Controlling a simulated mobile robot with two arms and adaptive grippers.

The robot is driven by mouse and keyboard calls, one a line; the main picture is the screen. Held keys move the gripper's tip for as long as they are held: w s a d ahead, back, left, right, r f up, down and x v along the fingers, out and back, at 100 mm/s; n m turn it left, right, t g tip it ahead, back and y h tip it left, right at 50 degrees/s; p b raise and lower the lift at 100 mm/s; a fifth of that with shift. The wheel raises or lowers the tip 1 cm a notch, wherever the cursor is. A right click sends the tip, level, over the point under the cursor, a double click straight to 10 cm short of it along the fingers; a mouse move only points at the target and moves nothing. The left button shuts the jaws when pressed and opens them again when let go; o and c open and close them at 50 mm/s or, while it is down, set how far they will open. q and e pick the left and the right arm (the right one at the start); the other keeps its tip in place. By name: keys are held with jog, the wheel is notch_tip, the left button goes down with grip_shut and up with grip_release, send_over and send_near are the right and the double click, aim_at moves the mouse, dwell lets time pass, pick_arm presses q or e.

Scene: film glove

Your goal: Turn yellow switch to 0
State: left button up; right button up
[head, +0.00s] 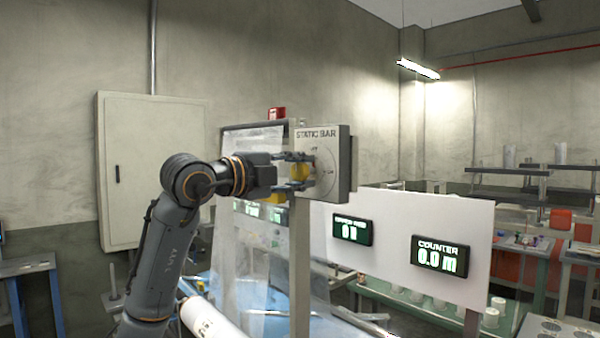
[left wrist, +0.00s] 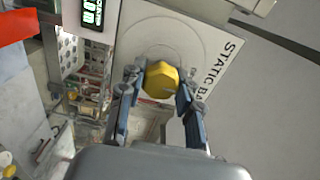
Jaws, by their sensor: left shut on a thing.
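The yellow switch (head: 299,171) is a knob on the front of the grey box labelled STATIC BAR (head: 336,184), which stands on a post. My left gripper (head: 300,172) reaches it from the left, with one finger above the knob and one below. In the left wrist view the yellow switch (left wrist: 161,80) sits between the two fingers of my left gripper (left wrist: 160,84), which are shut on it. The dial marks around the knob are partly covered and too small to read. My right gripper is not in view.
A white panel (head: 388,223) with a COUNTER display (head: 440,256) reading 0.0 m stands right of the box. A clear film sheet and a white roll (head: 208,318) are below my left arm. A grey wall cabinet (head: 150,170) is behind it. Tables stand at the right.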

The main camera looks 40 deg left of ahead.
pick_arm(q)
jog(key=o, duration=1.2)
jog(key=s, duration=0.8)
jog(key=s+a, duration=0.1)
jog(key=s, duration=0.3)
